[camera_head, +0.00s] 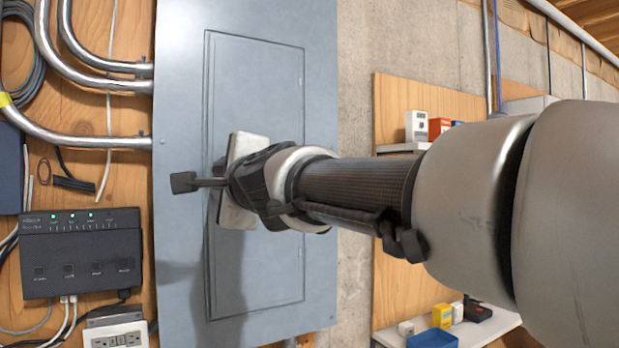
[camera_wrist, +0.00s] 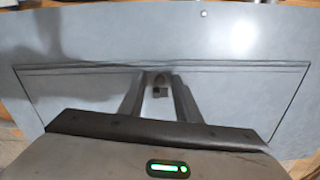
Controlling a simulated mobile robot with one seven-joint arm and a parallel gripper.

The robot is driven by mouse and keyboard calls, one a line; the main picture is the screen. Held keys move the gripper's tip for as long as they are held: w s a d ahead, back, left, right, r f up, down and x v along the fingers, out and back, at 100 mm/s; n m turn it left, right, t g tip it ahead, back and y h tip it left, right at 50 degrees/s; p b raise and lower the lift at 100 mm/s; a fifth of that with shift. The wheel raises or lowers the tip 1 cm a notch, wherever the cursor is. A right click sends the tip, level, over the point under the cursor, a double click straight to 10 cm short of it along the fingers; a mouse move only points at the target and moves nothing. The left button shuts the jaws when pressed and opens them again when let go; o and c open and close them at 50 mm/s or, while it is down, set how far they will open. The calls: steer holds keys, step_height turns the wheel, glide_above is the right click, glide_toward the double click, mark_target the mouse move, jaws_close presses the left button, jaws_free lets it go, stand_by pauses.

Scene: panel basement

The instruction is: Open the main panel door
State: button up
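The main panel door (camera_head: 255,85) is a tall grey-blue rectangle set in a grey metal panel (camera_head: 180,60). It looks shut, flush in its frame. In the wrist view the door (camera_wrist: 75,95) lies across the picture with its long edge seam above my fingers. A small dark latch (camera_wrist: 159,91) shows between the two fingers. My gripper (camera_head: 184,182) is in front of the door's left edge in the head view. In the wrist view my gripper (camera_wrist: 161,80) has its fingers apart, one on each side of the latch. I cannot tell whether they touch it.
A black network box (camera_head: 82,250), metal conduits (camera_head: 100,85) and an outlet (camera_head: 118,337) are on the wooden wall to the left. Shelves with small boxes (camera_head: 438,127) and a blue bin (camera_head: 432,340) are at the right. My arm covers the door's middle right.

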jaws_close()
steer(key=shift+s, duration=0.15)
